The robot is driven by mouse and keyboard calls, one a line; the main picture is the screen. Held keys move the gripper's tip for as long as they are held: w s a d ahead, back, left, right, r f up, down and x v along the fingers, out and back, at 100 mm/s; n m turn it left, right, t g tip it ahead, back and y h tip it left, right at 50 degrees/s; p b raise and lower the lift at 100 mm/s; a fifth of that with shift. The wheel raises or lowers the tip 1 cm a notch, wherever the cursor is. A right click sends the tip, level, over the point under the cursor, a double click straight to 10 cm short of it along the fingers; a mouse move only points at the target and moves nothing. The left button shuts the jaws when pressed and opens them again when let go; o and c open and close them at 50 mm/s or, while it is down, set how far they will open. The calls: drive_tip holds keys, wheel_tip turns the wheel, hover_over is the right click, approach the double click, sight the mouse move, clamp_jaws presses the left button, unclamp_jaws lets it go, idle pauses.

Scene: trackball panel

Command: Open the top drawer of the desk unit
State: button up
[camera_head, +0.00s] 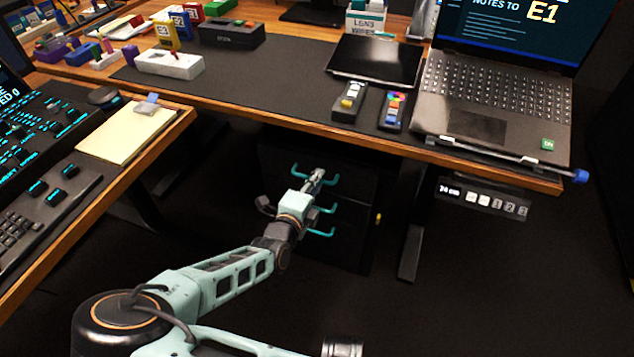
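The desk unit (355,235) is a black drawer cabinet standing under the desk. It has teal bar handles, one above another. The top drawer's handle (331,179) is at the upper part of the unit, and its front looks flush with the unit. My gripper (318,176) is in front of the top handle, reaching toward its middle from below. The gripper overlaps the handle in the picture, and I cannot tell whether they touch. The fingers are too small to tell whether they are open or shut. My arm hides part of the lower handles and drawer fronts.
The desk edge (300,116) runs just above the unit. A laptop (480,105), a black tablet (375,60) and two small remotes lie on it. A desk leg (411,254) and a height control panel (483,198) are to the right. The floor before the unit looks clear.

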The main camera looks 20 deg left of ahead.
drive_tip(key=shift+w, duration=0.2)
drive_tip(key=shift+c, duration=0.2)
clamp_jaws()
drive_tip(key=shift+s, duration=0.1)
